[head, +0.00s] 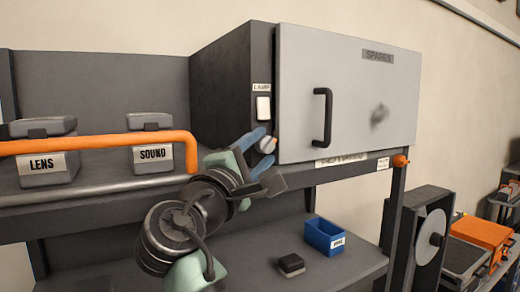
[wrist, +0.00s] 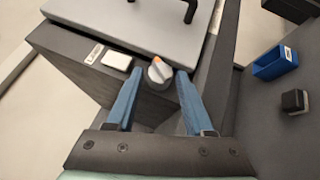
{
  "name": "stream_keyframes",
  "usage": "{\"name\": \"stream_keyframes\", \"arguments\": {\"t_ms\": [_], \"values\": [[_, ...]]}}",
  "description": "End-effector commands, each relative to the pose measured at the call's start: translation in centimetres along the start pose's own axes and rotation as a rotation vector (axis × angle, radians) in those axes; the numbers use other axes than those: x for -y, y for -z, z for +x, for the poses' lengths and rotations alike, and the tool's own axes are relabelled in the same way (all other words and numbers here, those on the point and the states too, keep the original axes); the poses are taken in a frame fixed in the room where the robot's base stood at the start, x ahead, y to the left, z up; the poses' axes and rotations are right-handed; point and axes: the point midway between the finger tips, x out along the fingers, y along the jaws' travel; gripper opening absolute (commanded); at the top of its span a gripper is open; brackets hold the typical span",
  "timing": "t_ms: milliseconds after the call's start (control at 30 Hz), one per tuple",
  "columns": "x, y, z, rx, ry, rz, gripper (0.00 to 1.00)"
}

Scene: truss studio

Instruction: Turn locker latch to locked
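The grey locker (head: 340,95), labelled SPARES, stands on the shelf with its door shut against the frame. A small round grey knob (head: 266,145) with an orange mark, which looks like the latch, sits on the dark front strip left of the door, below a white switch. In the wrist view the knob (wrist: 159,74) has its orange mark toward the door side. My gripper (head: 264,144) is open, its blue fingers on either side of the knob. In the wrist view a gap shows on the left; I cannot tell whether the right finger touches.
The white LAMP switch (head: 263,107) is close above the knob. A black door handle (head: 322,117) sticks out to the right. LENS (head: 44,150) and SOUND (head: 152,142) cases stand behind an orange rail (head: 100,145). A blue bin (head: 324,236) and black block (head: 290,265) lie below.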

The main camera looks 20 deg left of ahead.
Motion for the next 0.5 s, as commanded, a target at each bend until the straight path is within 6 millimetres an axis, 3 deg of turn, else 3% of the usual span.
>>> {"name": "stream_keyframes", "arguments": {"t_ms": [33, 267, 500], "values": [[-0.02, 0.0, -0.01, 0.0, 0.0, 0.0, 0.42], [-0.01, 0.0, -0.02, 0.0, 0.0, 0.0, 0.01], [-0.07, 0.0, -0.01, 0.0, 0.006, 0.004, 0.0]]}}
